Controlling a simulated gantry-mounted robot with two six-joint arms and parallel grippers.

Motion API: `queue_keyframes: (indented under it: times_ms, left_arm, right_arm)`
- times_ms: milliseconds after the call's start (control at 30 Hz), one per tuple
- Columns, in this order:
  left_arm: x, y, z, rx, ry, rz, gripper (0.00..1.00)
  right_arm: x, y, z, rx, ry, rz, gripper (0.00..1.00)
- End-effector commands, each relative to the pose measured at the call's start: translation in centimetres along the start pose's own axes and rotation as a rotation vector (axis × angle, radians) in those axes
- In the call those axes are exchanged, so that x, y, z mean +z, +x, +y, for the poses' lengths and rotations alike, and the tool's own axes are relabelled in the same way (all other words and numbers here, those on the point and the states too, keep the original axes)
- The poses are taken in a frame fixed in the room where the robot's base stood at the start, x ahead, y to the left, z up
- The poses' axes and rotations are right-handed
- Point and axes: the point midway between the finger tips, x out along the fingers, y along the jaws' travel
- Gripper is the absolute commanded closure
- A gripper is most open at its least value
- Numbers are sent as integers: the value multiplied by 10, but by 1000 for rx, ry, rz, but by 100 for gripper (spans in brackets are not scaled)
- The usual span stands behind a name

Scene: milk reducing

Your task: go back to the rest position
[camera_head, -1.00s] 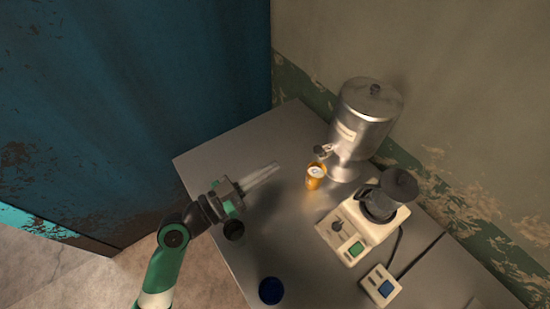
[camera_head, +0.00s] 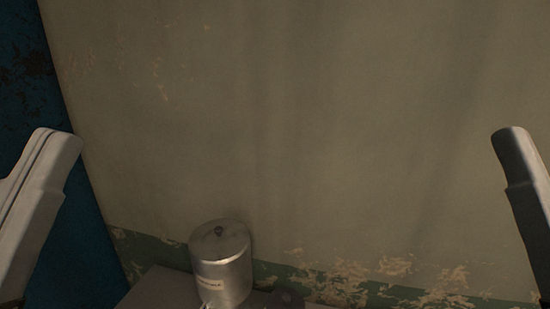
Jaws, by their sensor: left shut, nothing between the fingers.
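Neither gripper shows in the head view. A pale part of my own arm (camera_head: 38,205) stands at the left edge and another (camera_head: 527,205) at the right edge; both run out of the picture. The metal milk tank (camera_head: 222,270) stands low in the picture, left of the middle. It is upright with its lid on, and its lower part is cut off.
A corner of the grey table (camera_head: 160,288) shows at the bottom left. A dark round top (camera_head: 287,298) shows beside the tank. A plain wall (camera_head: 300,120) fills most of the view, with a blue panel (camera_head: 75,255) at the left.

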Motion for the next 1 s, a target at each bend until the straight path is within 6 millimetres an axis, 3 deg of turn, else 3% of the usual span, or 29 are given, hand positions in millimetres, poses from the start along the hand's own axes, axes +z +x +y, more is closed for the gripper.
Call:
queue_keyframes:
  times_ms: [33, 100, 200, 367, 700, 833, 1000]
  left_arm:
    - [-11, 0, -19, -75, -22, 10, 100]
    - [-1, -5, -36, -154, -125, -23, 100]
    - [-34, 34, -44, -145, -153, -21, 100]
    - [-74, 79, -57, -144, -151, -22, 100]
    - [-177, 198, -90, -143, -150, -23, 100]
    - [-201, 225, -98, -143, -150, -24, 100]
    - [-208, 234, -101, -143, -150, -24, 100]
  right_arm:
    - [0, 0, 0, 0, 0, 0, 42]
    - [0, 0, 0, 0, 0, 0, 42]
    - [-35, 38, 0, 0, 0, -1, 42]
    - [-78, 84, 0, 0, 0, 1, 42]
    - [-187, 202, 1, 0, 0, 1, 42]
    - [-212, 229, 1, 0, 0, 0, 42]
    - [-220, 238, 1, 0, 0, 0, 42]
